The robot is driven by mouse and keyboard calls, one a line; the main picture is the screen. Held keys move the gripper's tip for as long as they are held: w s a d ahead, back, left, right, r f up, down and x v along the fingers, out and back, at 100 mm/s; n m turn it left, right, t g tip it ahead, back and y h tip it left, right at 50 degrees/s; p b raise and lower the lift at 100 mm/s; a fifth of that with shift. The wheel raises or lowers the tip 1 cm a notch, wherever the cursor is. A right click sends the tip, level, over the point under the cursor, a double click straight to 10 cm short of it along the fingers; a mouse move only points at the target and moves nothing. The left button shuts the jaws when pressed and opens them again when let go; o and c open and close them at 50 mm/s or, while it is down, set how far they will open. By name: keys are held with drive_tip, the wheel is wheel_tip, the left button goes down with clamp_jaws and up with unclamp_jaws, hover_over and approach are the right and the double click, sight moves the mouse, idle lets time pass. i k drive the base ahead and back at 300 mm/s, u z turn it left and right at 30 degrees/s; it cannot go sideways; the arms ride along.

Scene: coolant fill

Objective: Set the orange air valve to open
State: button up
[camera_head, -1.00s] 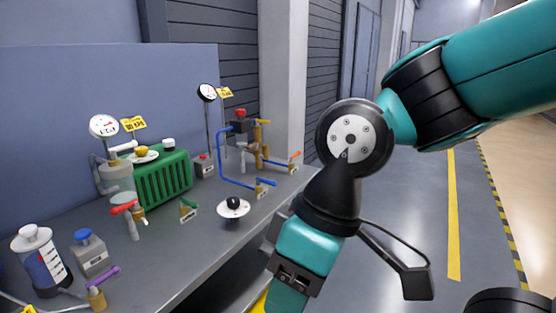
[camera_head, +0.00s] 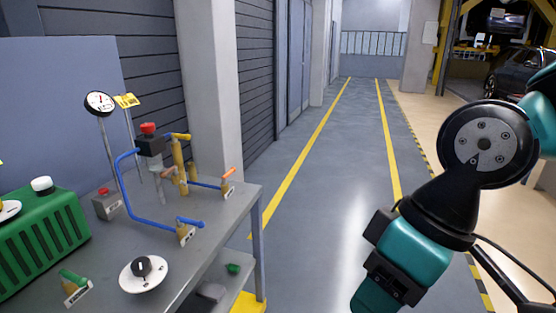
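The orange air valve (camera_head: 229,174) is at the right end of the bench in the head view. Its small orange handle slants up to the right above a brass body with a white label, at the end of a short blue pipe. The handle looks angled to that pipe, but its exact setting is too small to tell. My arm's teal and black links are at the right of the view, well apart from the valve. My gripper's fingers are below the frame.
A blue-handled valve (camera_head: 187,223) and a white dial with a black knob (camera_head: 143,272) stand nearer on the grey bench (camera_head: 215,232). A red-topped pump block (camera_head: 150,143) and a brass cylinder (camera_head: 180,158) stand behind. The floor (camera_head: 315,200) right of the bench is clear.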

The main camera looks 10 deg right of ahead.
sight(224, 178)
drive_tip(key=z, duration=0.3)
drive_tip(key=i, duration=0.65)
drive_tip(key=u, duration=0.5)
drive_tip(key=i, duration=0.7)
drive_tip(key=u, duration=0.8)
